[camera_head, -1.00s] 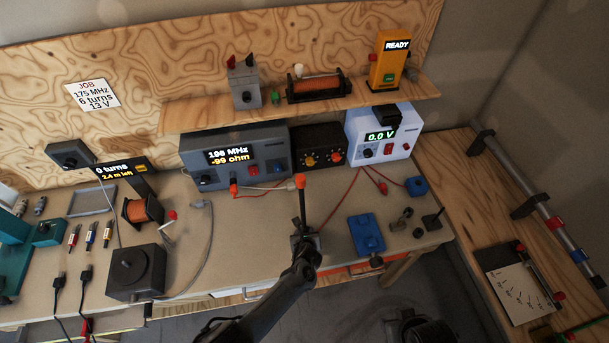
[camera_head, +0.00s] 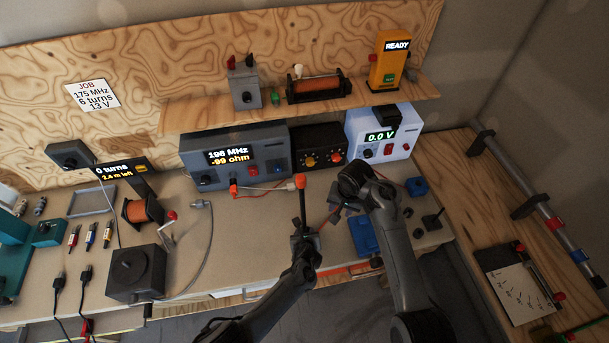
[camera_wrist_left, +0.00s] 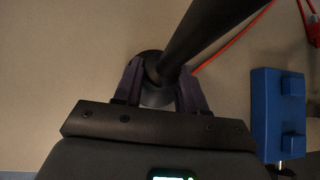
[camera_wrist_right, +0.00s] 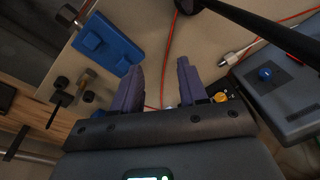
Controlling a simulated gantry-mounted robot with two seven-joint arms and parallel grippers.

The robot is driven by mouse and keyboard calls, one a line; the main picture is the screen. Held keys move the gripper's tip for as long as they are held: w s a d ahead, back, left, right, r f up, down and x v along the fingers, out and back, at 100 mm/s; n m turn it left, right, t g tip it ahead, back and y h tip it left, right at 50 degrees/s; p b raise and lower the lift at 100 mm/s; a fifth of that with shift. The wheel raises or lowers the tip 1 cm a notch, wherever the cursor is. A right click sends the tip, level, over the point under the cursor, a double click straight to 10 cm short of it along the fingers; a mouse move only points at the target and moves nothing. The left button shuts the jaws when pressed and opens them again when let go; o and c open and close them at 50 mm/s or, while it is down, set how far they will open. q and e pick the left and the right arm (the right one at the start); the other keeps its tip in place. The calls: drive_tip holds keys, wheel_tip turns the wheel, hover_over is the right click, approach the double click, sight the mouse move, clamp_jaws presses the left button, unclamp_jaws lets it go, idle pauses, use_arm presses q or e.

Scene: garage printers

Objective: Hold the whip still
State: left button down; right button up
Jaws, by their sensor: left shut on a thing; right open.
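The whip (camera_head: 303,208) is a black rod with an orange tip, standing on the bench in front of the grey meter. My left gripper (camera_head: 304,238) is shut on its lower end. In the left wrist view, the fingers (camera_wrist_left: 160,90) straddle the foot of the whip (camera_wrist_left: 205,35), which runs to the upper right. My right gripper (camera_head: 337,208) is to the right of the whip, apart from it. In the right wrist view, its fingers (camera_wrist_right: 158,88) are open and empty, and the whip (camera_wrist_right: 255,25) crosses the top right.
A blue block (camera_head: 362,236) lies right of the whip, partly behind my right arm; it also shows in the right wrist view (camera_wrist_right: 108,45). The grey meter (camera_head: 205,178) reads 196 MHz, -99 ohm. Red leads run across the bench. The wire spool (camera_head: 141,211) stands left.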

sight(304, 177)
drive_tip(key=w+a+r, duration=0.5)
drive_tip(key=a+r, duration=0.1)
drive_tip(key=r, duration=0.4)
drive_tip(key=shift+m+g+h, duration=0.4)
drive_tip(key=shift+m+g, duration=0.3)
drive_tip(key=shift+g, duration=0.1)
drive_tip(key=shift+s+a+r, duration=0.7)
drive_tip(key=shift+a+r, duration=0.1)
drive_tip(key=shift+r, duration=0.55)
drive_tip(key=shift+s+a+r, duration=0.75)
drive_tip(key=shift+a+r, duration=0.05)
drive_tip(key=shift+r, duration=0.6)
drive_tip(key=shift+s+a+r, duration=0.7)
drive_tip(key=shift+a+r, duration=0.1)
drive_tip(key=shift+r, duration=0.55)
drive_tip(key=shift+o, duration=0.4)
